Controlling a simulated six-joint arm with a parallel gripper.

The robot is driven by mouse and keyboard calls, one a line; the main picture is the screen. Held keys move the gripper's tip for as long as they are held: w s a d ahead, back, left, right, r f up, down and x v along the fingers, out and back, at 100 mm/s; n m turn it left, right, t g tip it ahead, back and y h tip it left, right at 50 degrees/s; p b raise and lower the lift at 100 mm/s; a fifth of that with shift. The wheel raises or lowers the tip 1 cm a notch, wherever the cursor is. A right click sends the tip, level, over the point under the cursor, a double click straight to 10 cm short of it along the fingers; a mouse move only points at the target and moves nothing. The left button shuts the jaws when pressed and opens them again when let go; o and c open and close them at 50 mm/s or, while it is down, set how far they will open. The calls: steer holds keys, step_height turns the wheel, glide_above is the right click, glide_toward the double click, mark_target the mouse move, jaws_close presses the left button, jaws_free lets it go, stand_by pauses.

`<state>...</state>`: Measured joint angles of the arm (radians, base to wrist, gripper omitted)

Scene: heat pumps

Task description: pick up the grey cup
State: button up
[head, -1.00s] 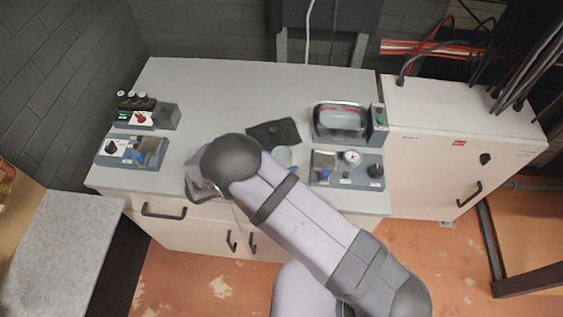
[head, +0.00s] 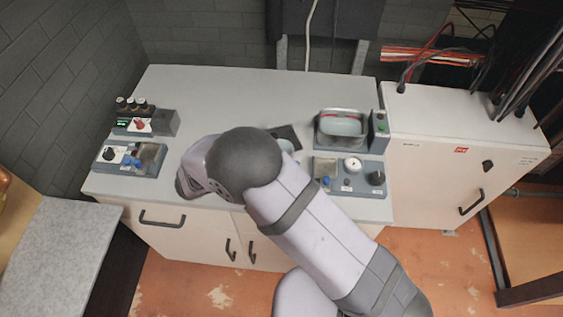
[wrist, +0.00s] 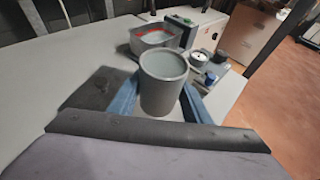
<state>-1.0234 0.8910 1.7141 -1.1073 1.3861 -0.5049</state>
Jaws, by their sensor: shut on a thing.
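The grey cup (wrist: 162,82) is upright in the middle of the wrist view, its open rim toward the camera. The blue fingers of my gripper (wrist: 160,103) sit on either side of it and are shut on it. In the head view only part of the cup (head: 286,146) shows past my arm, and the fingers are hidden. I cannot tell for sure whether its base is clear of the worktop.
A dark flat mat (head: 290,132) lies on the worktop (head: 230,90) behind the cup. A box with a clear basin (head: 341,127) and a control panel (head: 347,178) stand at right. More control units (head: 130,158) stand at left. The back middle is clear.

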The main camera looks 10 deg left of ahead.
steer(key=shift+r+b, duration=0.4)
steer(key=shift+r, duration=1.45)
steer(key=shift+r, duration=0.15)
